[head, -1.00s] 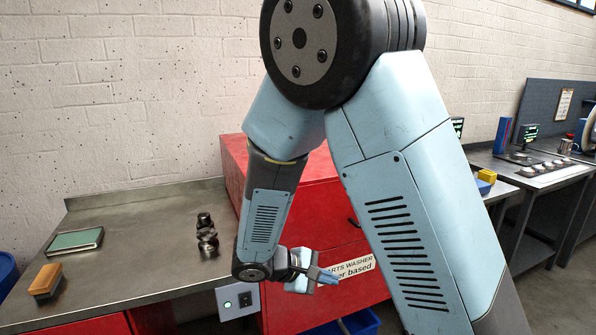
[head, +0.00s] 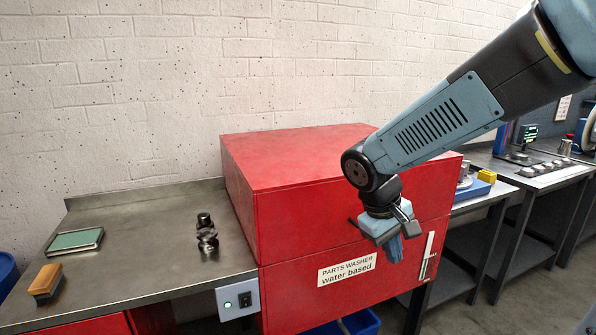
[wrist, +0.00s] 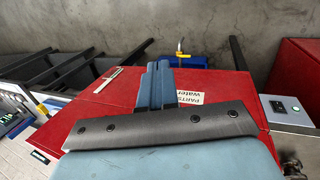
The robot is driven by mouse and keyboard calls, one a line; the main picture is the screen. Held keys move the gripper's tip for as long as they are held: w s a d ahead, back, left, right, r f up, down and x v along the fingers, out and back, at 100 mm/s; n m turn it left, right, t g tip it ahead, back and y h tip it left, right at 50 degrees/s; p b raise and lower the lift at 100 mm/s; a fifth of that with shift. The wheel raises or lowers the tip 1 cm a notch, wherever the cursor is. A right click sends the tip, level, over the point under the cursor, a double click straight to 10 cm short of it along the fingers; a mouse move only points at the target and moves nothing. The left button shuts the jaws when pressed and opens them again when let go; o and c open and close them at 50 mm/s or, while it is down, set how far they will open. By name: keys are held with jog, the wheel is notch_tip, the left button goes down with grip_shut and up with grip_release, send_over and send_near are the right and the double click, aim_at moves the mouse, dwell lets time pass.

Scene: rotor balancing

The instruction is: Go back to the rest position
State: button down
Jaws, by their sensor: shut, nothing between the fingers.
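My gripper (head: 396,250) is in front of the right part of the red parts washer (head: 290,165), pointing down, with nothing held. Its fingers are shut together; they also show in the wrist view (wrist: 155,85), above the washer's red surface (wrist: 105,92). My forearm reaches in from the upper right in the head view. From these views I cannot tell whether the gripper touches the washer.
A steel bench (head: 150,250) at left holds a dark metal part (head: 207,236), a green-topped tray (head: 75,241) and an orange-topped block (head: 46,282). A control box (head: 238,299) is on the bench front. A blue bin (head: 350,322) is below the washer. Another bench stands right.

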jog(key=s+d+r+m+t+y, duration=0.3)
jog(key=s+d+r+m+t, duration=0.1)
jog(key=s+r, duration=0.5)
jog(key=shift+d+r+m+t+y, duration=0.2)
jog(key=shift+r+m+t+y, duration=0.25)
jog(key=shift+r, duration=0.25)
dwell(0.5)
